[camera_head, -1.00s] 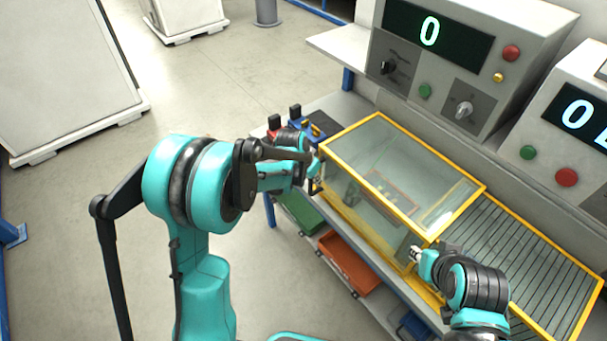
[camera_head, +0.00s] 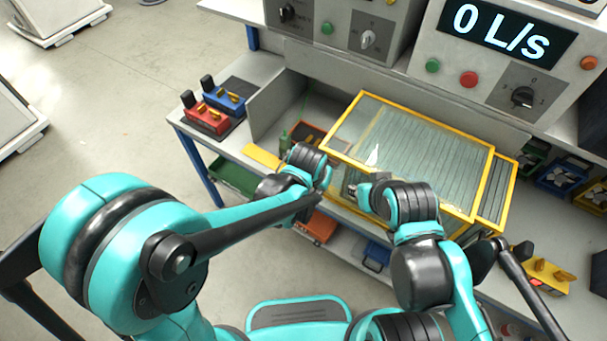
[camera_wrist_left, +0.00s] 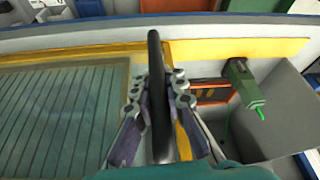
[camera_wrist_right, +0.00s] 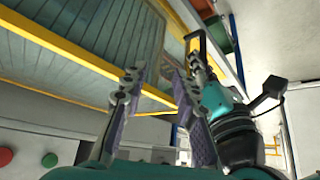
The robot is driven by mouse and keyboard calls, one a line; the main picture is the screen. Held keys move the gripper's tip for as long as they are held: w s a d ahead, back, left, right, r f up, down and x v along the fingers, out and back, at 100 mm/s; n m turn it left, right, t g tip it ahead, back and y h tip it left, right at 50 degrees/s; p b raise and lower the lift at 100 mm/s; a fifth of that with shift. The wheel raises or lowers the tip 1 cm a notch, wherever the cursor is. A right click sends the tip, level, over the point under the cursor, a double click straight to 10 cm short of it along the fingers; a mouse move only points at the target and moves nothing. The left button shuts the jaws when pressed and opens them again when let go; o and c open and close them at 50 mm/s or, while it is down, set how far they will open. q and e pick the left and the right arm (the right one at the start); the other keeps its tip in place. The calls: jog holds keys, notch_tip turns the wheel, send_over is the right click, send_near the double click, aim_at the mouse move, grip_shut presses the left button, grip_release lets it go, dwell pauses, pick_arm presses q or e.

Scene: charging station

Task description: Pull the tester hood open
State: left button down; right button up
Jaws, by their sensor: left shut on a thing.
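The tester hood is a clear box with a yellow frame (camera_head: 470,145), standing over a slatted bed (camera_head: 425,143) in the head view. To its left the tester bay is uncovered. My left gripper (camera_head: 324,180) is at the hood's left front corner. In the left wrist view my left gripper (camera_wrist_left: 158,100) is shut on the hood's black handle (camera_wrist_left: 157,60). My right gripper (camera_head: 360,189) is by the hood's front side. In the right wrist view my right gripper (camera_wrist_right: 155,88) is open with nothing between its fingers, and the hood's yellow frame (camera_wrist_right: 65,47) passes beyond them.
A green part (camera_wrist_left: 243,88) stands in the uncovered bay. Red (camera_head: 207,117) and blue (camera_head: 225,98) fixtures sit at the bench's left end. Control boxes with knobs, including a display (camera_head: 500,30) reading 0 L/s, stand behind. Bins (camera_head: 233,177) are on the shelf below.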

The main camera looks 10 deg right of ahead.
pick_arm(q)
jog(key=shift+s+d, duration=0.3)
jog(key=shift+s, duration=0.05)
jog(key=c, duration=1.5)
grip_release()
jog(key=shift+c, duration=0.2)
jog(key=v, duration=1.2)
jog(key=shift+w+a, duration=0.1)
jog(key=s+a+n+t+y, duration=0.1)
jog(key=s+a+n, duration=0.1)
jog(key=a, duration=1)
jog(key=s+a+n+t+y+b, duration=0.1)
jog(key=s+a+n+t, duration=0.1)
jog(key=a, duration=1.1)
jog(key=shift+s+r+n, duration=0.15)
jog(key=shift+s+n, duration=0.55)
jog(key=shift+s, duration=0.15)
